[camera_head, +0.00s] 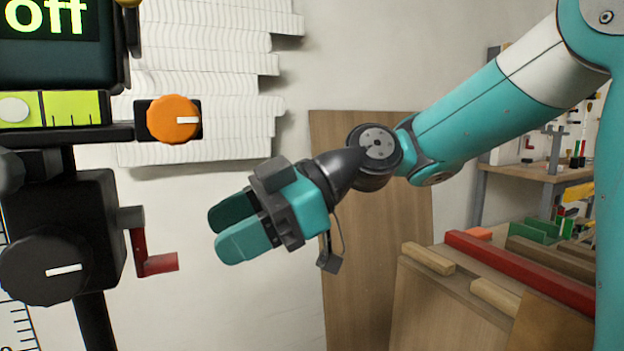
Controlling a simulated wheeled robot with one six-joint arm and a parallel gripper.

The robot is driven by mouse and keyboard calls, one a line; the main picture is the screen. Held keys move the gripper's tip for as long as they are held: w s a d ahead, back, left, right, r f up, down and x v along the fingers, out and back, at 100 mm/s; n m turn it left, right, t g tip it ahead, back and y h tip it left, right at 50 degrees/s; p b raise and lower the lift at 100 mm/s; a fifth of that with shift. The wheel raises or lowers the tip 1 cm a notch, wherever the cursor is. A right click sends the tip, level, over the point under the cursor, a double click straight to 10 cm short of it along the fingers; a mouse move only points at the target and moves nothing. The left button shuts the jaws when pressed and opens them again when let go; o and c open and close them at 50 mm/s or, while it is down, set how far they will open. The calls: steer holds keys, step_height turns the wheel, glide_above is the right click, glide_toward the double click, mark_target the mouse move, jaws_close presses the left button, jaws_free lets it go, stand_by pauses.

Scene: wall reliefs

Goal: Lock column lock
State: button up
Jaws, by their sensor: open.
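A black column machine stands at the left of the head view, cut off by the frame edge. It carries a large black round knob (45,268) with a white mark, low on its housing (98,215). A red crank handle (150,260) on a grey arm sticks out of the housing's right side. An orange knob (173,120) with a white mark sits higher up. I cannot tell which of these is the column lock. My gripper (225,232) is open and empty, to the right of the red handle and apart from it, its teal fingers pointing left.
A display reading "off" (45,20) and a yellow-green level scale (72,108) sit above the housing. A white layered wall relief (210,70) hangs behind. A brown board (375,270) leans on the wall behind my arm. Wood pieces (430,258) lie at the lower right.

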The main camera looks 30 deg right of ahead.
steer(key=p+v, duration=0.9)
steer(key=v, duration=0.1)
steer(key=shift+p, duration=0.35)
steer(key=s+a+f+m+g+h, duration=0.1)
steer(key=s+a+f+m+h, duration=0.1)
steer(key=s+f+m+h, duration=0.3)
steer(key=s+a+f+m+h, duration=0.2)
steer(key=s+m+h, duration=0.3)
steer(key=s+m, duration=0.2)
step_height(320, 180, up, 20)
steer(key=p, duration=2.1)
steer(key=shift+w+r+y, duration=0.15)
steer(key=shift+w+y, duration=0.15)
steer(key=shift+w, duration=0.05)
